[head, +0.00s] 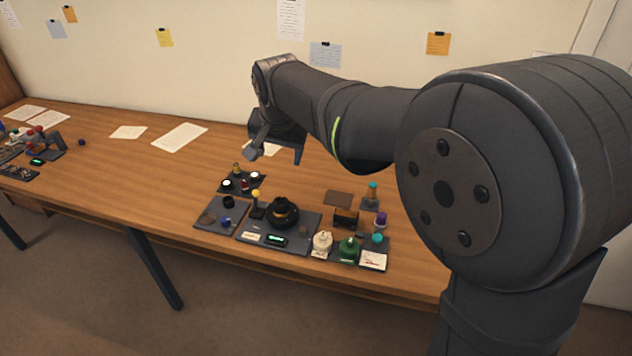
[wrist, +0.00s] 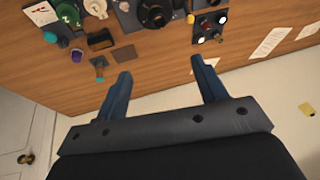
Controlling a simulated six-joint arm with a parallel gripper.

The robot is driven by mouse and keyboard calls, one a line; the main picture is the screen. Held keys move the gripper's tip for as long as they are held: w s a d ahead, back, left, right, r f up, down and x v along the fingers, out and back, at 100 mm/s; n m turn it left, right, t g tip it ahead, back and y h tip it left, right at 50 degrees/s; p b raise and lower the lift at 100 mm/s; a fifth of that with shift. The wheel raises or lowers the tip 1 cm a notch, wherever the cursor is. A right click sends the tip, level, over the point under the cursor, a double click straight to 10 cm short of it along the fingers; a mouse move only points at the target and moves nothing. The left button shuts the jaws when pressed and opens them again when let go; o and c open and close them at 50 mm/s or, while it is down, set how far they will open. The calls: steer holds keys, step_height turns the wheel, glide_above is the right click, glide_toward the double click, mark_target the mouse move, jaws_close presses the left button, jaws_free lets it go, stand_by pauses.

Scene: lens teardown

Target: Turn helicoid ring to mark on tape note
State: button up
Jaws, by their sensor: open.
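A dark round lens body (head: 283,214) with a brass-coloured band sits on a grey mat (head: 297,245) in the head view. Its top shows in the wrist view (wrist: 155,14), cut by the upper edge. I cannot make out a mark on the ring. A small pale note (head: 251,236) lies on the mat at the lens's lower left; its writing is too small to read. My gripper (wrist: 161,67) is open and empty, above the table and behind the lens, well apart from it.
A small tray of knobs (head: 240,184) stands behind the lens.

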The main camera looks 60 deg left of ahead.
steer(key=a+n, duration=0.1)
steer(key=n, duration=0.2)
steer(key=n+g+h, duration=0.1)
steer(key=n+h, duration=0.3)
steer(key=n, duration=2.1)
glide_above(281, 201)
step_height(281, 201, down, 6)
step_height(281, 201, down, 17)
steer(key=shift+f, duration=0.1)
steer(key=shift+c, duration=0.5)
steer(key=c, duration=0.9)
